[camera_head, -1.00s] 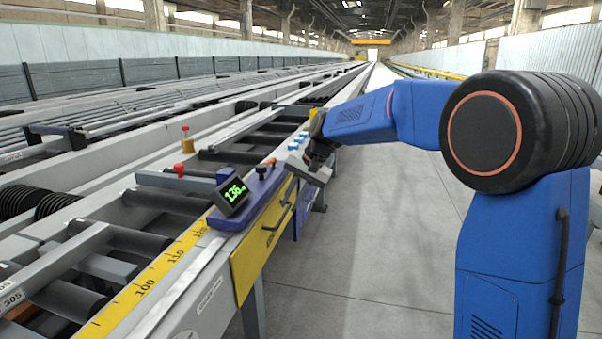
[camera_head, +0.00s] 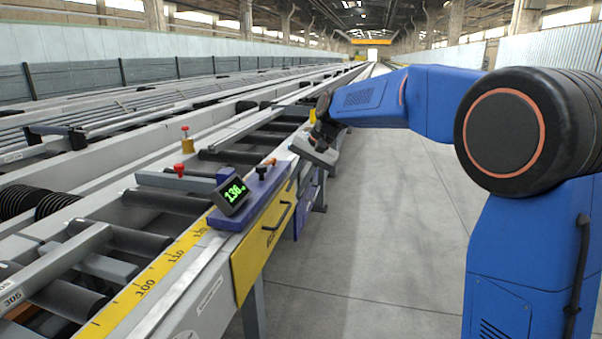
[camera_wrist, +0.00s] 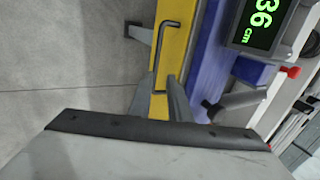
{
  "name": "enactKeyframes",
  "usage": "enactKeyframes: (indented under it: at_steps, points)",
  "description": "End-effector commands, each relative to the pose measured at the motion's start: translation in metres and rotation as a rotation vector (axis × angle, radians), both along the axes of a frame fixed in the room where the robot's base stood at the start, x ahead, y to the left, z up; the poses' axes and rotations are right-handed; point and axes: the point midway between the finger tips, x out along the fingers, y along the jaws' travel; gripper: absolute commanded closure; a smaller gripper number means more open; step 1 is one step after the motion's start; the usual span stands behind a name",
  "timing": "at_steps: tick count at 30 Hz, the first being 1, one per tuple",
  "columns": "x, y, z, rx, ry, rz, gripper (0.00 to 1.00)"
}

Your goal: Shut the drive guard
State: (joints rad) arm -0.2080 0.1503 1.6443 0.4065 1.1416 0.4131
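The drive guard (camera_head: 258,258) is a yellow panel with a black bar handle (camera_head: 283,216), on the aisle side of the table. It hangs upright below the blue carriage; I cannot tell whether it is fully shut. My gripper (camera_head: 308,151) is raised beyond the handle, apart from it in the head view. In the wrist view the guard (camera_wrist: 174,45) and handle (camera_wrist: 164,50) lie ahead. The two fingers of my gripper (camera_wrist: 161,80) are spread, with the handle's near end showing between them in the picture. They hold nothing that I can see.
The blue carriage (camera_head: 256,203) with a green-lit display (camera_head: 234,194) and dark knob sits above the guard. A yellow scale (camera_head: 150,277) runs along the table edge. Rollers fill the table at left. The concrete aisle floor (camera_head: 390,220) is clear.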

Motion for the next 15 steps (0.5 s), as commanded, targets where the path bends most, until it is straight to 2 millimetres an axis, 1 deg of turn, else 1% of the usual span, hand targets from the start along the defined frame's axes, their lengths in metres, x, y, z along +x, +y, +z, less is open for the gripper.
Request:
enactKeyframes:
  at_steps: [15]
  points:
    - [-0.002,-0.008,0.029,0.0,-0.002,0.0,0.83]
